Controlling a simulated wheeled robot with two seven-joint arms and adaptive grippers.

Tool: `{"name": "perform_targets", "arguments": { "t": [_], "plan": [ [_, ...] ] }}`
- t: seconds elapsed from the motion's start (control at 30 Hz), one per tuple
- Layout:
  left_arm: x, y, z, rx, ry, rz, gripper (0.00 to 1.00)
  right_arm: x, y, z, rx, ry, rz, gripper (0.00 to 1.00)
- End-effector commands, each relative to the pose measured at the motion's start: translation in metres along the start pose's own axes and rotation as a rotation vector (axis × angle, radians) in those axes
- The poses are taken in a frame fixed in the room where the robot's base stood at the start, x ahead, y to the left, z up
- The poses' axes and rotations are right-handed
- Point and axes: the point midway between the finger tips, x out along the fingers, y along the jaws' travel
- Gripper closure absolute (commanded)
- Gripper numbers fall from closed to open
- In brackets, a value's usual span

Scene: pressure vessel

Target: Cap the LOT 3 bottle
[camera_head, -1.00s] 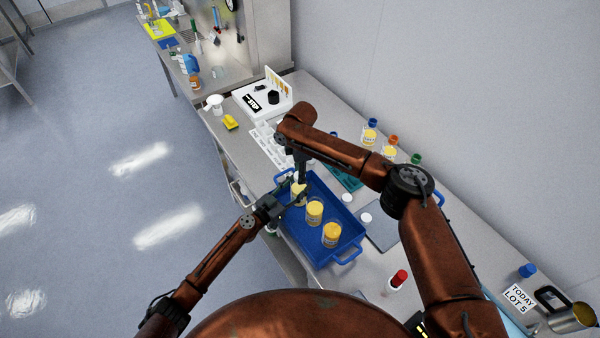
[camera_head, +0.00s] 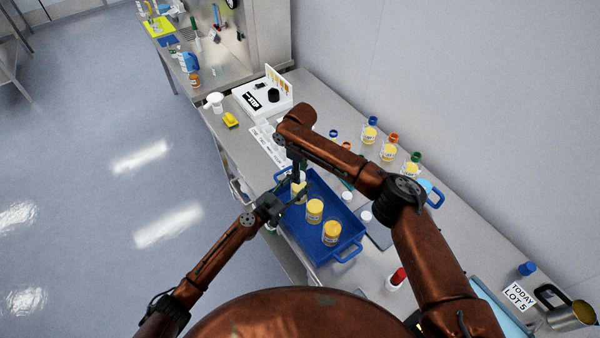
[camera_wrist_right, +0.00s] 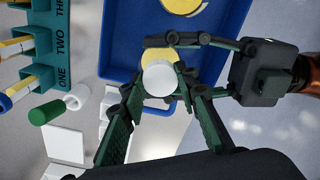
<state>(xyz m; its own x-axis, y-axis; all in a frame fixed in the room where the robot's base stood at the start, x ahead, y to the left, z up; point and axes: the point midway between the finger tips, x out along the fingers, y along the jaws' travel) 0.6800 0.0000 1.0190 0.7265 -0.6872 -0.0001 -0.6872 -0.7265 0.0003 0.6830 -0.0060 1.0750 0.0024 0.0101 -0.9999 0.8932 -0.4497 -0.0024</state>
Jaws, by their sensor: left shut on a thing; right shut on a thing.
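A blue tray (camera_head: 322,258) holds three bottles with yellow contents. The far bottle (camera_head: 299,193) is between my grippers; the other two are the middle bottle (camera_head: 314,211) and the near bottle (camera_head: 331,234). I cannot read their lot labels. My left gripper (camera_head: 290,203) is shut on the far bottle from the left. My right gripper (camera_head: 298,181) points down over that bottle. In the right wrist view, my right gripper (camera_wrist_right: 167,88) is shut on a round white cap (camera_wrist_right: 159,78). The cap hides the bottle's mouth, so I cannot tell whether they touch.
Loose white caps lie right of the tray, one nearer (camera_head: 365,216). Bottles with coloured caps stand along the wall, including an orange-capped bottle (camera_head: 388,150). A red-capped bottle (camera_head: 396,280) stands in front. A "TODAY LOT 5" sign (camera_head: 519,296) is at right.

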Motion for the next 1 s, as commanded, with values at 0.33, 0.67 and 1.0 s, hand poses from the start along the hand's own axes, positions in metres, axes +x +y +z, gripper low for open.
{"name": "perform_targets", "arguments": {
  "t": [0.33, 0.67, 1.0],
  "plan": [
    [-0.0005, -0.0005, 0.0013, 0.000, -0.002, -0.001, 1.00, 0.0003, -0.0033, -0.0023, 0.748, -0.001, -0.004, 0.81],
    [-0.0005, -0.0004, 0.0014, 0.000, -0.002, -0.001, 1.00, 0.0005, -0.0043, -0.0045, 1.504, -0.004, -0.006, 0.81],
    [-0.0005, 0.0000, 0.0015, 0.000, -0.002, 0.000, 1.00, 0.0004, -0.0034, -0.0059, 2.291, -0.008, -0.005, 0.81]
  ]
}}
